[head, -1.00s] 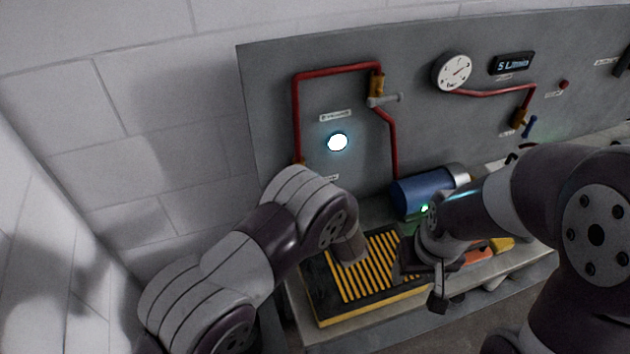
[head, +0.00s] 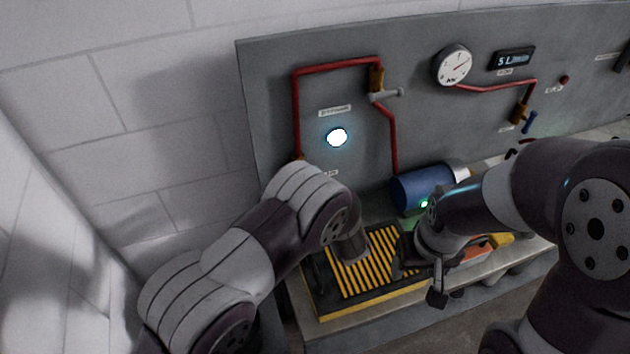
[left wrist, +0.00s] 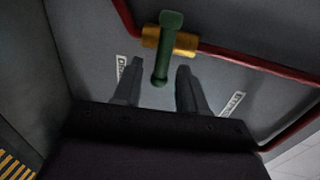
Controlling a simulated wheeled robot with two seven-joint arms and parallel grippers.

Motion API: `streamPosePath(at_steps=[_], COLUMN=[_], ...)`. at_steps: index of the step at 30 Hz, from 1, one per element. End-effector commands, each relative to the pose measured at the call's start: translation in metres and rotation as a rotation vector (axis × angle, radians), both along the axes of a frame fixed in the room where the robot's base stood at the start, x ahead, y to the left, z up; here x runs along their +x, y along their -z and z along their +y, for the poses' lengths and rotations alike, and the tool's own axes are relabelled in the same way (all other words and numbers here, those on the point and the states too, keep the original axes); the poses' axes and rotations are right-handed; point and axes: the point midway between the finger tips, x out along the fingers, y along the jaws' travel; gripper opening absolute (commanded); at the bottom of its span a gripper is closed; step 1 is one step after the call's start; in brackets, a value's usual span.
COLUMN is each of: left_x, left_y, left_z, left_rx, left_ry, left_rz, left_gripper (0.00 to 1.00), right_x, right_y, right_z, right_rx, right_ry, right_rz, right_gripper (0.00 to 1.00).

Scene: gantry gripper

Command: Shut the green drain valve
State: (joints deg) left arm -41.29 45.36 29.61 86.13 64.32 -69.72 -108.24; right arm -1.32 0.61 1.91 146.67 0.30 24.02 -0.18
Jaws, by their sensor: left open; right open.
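The green drain valve handle (left wrist: 163,52) shows in the left wrist view, mounted on a brass valve body (left wrist: 185,42) in a red pipe. The handle runs crosswise to the pipe. My left gripper (left wrist: 158,75) is open, its two fingers on either side of the handle's lower end. I cannot tell whether they touch it. In the head view my left arm hides the green valve and the left gripper. My right gripper (head: 420,275) is open and empty over the bench, right of the striped grate.
A black-and-yellow striped grate (head: 372,265) lies on the bench. A blue cylinder (head: 422,188) lies behind my right gripper. The grey panel (head: 270,90) carries red pipes, a grey-handled valve (head: 385,95), a gauge (head: 453,66) and a blue-handled valve (head: 529,122).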

Motion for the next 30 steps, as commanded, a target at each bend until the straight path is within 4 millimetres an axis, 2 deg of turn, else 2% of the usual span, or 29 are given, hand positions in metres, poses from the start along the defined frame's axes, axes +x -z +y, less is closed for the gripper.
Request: streamPosePath(at_steps=[9, 13, 18, 30], left_x=[-0.076, -0.099, -0.111, -0.111], left_y=[-0.012, -0.018, -0.022, -0.022], left_z=[-0.027, -0.034, -0.037, -0.037], left_rx=[0.000, 0.000, 0.001, 0.001], left_ry=[0.007, 0.005, 0.002, 0.001], left_rz=[0.000, 0.000, 0.001, 0.002], left_gripper=[0.42, 0.42, 0.42, 0.42], right_x=[0.000, 0.000, 0.000, 0.000], right_y=[0.027, 0.031, 0.032, 0.032], right_z=[0.000, 0.000, 0.000, 0.000], right_rx=[0.000, 0.000, 0.000, 0.000], right_ry=[0.000, 0.000, 0.000, 0.000], right_rz=[0.000, 0.000, 0.000, 0.000], right_gripper=[0.62, 0.62, 0.62, 0.62])
